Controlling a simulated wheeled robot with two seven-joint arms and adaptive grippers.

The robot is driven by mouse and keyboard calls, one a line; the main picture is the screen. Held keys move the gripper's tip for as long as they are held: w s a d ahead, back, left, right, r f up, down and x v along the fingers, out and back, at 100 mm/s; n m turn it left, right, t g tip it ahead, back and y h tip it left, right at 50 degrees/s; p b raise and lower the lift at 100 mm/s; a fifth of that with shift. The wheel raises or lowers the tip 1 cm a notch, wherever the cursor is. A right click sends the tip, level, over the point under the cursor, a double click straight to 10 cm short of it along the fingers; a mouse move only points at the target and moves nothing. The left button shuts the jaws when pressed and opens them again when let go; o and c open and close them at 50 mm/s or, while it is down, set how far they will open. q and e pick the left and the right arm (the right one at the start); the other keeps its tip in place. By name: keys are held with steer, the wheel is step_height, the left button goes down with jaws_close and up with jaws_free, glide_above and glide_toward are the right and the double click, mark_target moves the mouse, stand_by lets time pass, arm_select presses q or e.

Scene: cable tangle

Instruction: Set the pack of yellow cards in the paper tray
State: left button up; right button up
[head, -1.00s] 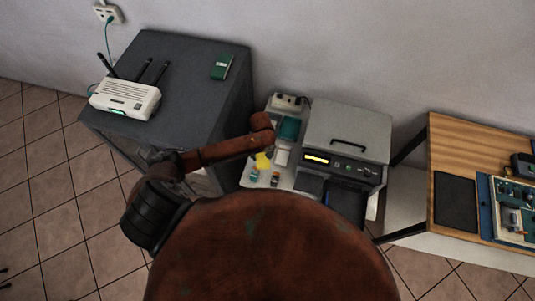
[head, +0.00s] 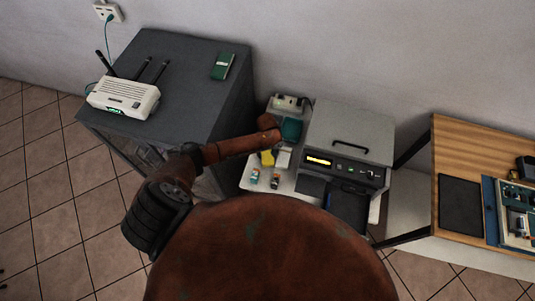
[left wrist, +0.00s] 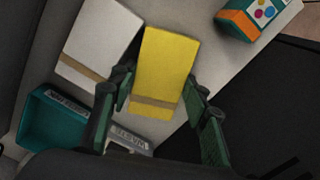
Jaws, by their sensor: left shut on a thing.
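The pack of yellow cards (left wrist: 164,60), with a tan band, is between the two green fingers of my left gripper (left wrist: 158,80), which is shut on it. The pack also shows in the head view (head: 267,158), just below the end of my rust-coloured arm, which hides most of the gripper. I cannot tell how high it is held. A teal tray (left wrist: 45,125) with a label too small to read lies at lower left in the left wrist view and beyond my arm in the head view (head: 291,128). I cannot tell if it is the paper tray. My right gripper is not in view.
A white banded pack (left wrist: 100,40) lies beside the yellow one. A labelled grey container (left wrist: 130,137) is partly hidden. Small coloured boxes (head: 254,176) stand at the near edge. A grey machine (head: 345,150) stands to the right, and a dark cabinet (head: 185,80) to the left.

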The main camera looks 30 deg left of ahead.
arm_select(q)
steer(key=shift+f, duration=0.1)
steer(key=o, duration=0.9)
steer(key=shift+o, duration=0.2)
